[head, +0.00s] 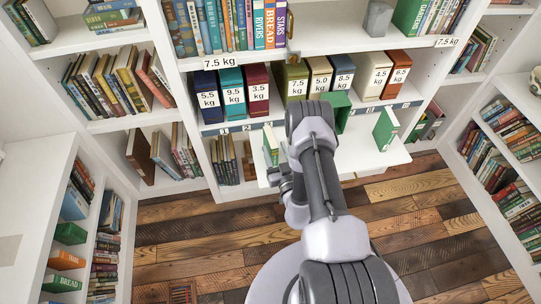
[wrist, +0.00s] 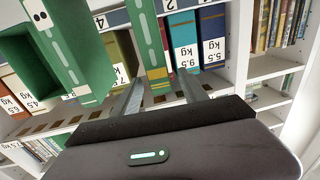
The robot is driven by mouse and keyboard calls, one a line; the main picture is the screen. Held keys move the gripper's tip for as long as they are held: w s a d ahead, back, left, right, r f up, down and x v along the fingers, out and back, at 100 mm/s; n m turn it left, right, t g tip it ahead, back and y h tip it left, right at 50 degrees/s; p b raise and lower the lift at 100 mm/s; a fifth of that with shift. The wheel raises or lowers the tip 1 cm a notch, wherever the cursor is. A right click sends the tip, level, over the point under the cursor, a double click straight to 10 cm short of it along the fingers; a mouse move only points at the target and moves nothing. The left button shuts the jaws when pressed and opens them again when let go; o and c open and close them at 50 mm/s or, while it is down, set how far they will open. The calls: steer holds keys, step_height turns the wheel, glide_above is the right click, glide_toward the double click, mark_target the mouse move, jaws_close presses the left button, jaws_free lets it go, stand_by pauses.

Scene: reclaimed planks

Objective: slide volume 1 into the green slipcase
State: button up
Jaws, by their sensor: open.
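The green slipcase (head: 341,113) stands open toward me on the white ledge, partly behind my arm in the head view; it also shows at the left of the wrist view (wrist: 28,75). A slim green book (head: 270,143) stands at the ledge's left. In the wrist view, a green book (wrist: 147,35) with a gold band stands between the tips of my gripper (wrist: 160,82), which is open. A further green book (head: 386,129) stands at the ledge's right. I cannot read which is volume 1.
A row of weight-labelled volumes stands behind the ledge, including a teal one (head: 231,91) and a red one (head: 257,86). The white ledge (head: 365,155) has free room between the slipcase and the right green book. Full bookshelves flank both sides; the plank floor (head: 190,235) is clear.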

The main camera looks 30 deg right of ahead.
mark_target(271, 140)
steer(key=w, duration=0.2)
steer(key=w+b, duration=0.1)
steer(key=w+d+b, duration=0.1)
steer(key=w, duration=0.1)
steer(key=shift+w+f, duration=0.3)
steer(key=shift+f, duration=0.1)
jaws_close()
stand_by(0.9)
